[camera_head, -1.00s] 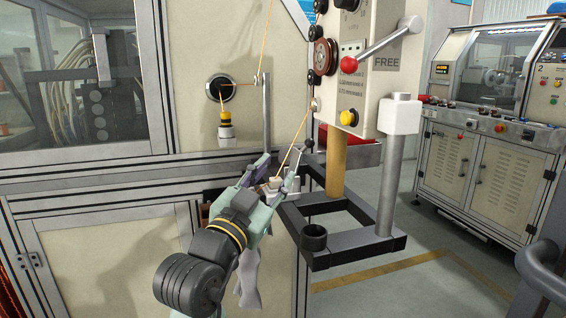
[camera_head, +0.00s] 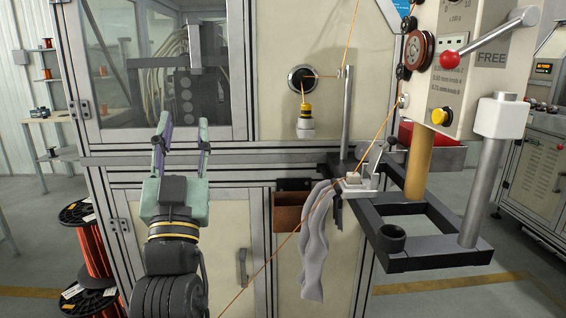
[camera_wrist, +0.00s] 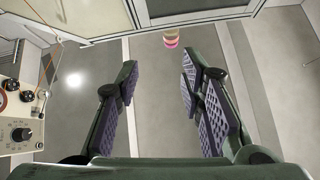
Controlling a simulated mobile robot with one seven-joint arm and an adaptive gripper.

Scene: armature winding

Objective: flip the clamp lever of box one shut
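The near box (camera_head: 478,88) is a beige control box at the upper right of the head view, marked FREE; no number one is readable. Its lever with a red ball (camera_head: 449,60) slants up to the right across its front. Below, a small clamp-like fixture (camera_head: 354,183) with a pale block and thin metal arm sits by the dark frame; its exact state is too small to tell. My gripper (camera_head: 183,133) is open and empty, left of and well apart from both. The wrist view shows its spread fingers (camera_wrist: 158,95) with nothing between them.
An orange wire (camera_head: 380,134) runs down past the fixture to the lower left. A grey cloth (camera_head: 316,245) hangs beside a brown bin (camera_head: 288,212). The dark frame (camera_head: 440,258) and its posts stick out below the box. Wire spools (camera_head: 88,245) stand at left.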

